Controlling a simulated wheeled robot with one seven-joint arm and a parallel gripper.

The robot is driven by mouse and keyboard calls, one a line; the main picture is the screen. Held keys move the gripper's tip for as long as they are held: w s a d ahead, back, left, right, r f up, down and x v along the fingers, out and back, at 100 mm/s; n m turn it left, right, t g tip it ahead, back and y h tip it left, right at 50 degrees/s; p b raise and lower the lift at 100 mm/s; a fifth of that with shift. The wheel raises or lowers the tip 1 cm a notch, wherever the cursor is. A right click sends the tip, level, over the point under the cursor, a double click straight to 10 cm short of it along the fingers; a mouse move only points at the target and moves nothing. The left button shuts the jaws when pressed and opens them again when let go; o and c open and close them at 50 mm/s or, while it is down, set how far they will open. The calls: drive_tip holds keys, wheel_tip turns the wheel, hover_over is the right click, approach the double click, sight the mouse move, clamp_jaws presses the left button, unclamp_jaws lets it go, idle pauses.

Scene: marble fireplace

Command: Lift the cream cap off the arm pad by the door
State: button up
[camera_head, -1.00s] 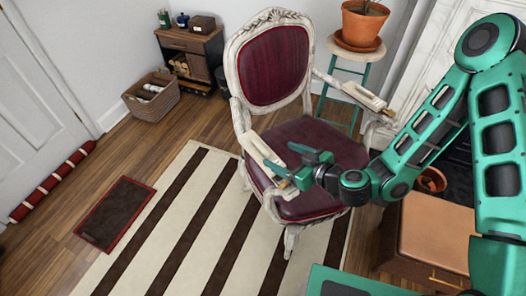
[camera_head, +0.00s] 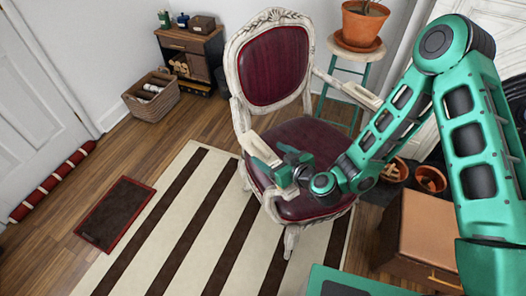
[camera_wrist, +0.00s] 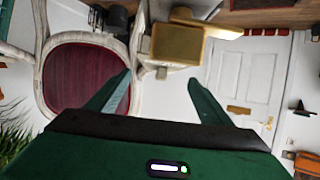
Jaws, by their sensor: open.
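The armchair has a carved cream frame and dark red upholstery (camera_head: 272,66). Its door-side arm carries a long cream cap (camera_head: 262,148) over the pad; I cannot make out a seam between cap and pad. My gripper (camera_head: 272,160) is open and empty at the front of this arm, its fingers partly hiding the front end. In the upside-down wrist view, a tan block (camera_wrist: 178,43), seemingly the arm's cap or pad end, lies beyond the open fingers (camera_wrist: 158,82), not between them. The chair's red back (camera_wrist: 85,75) shows to the left.
The other chair arm has a similar cream pad (camera_head: 362,95). A stool (camera_head: 352,52) with a potted plant stands behind it. A brown box-like seat (camera_head: 425,235) is at right.

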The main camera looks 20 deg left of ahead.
sight(262, 149)
drive_tip(key=shift+x, duration=2.8)
drive_tip(key=c, duration=1.1)
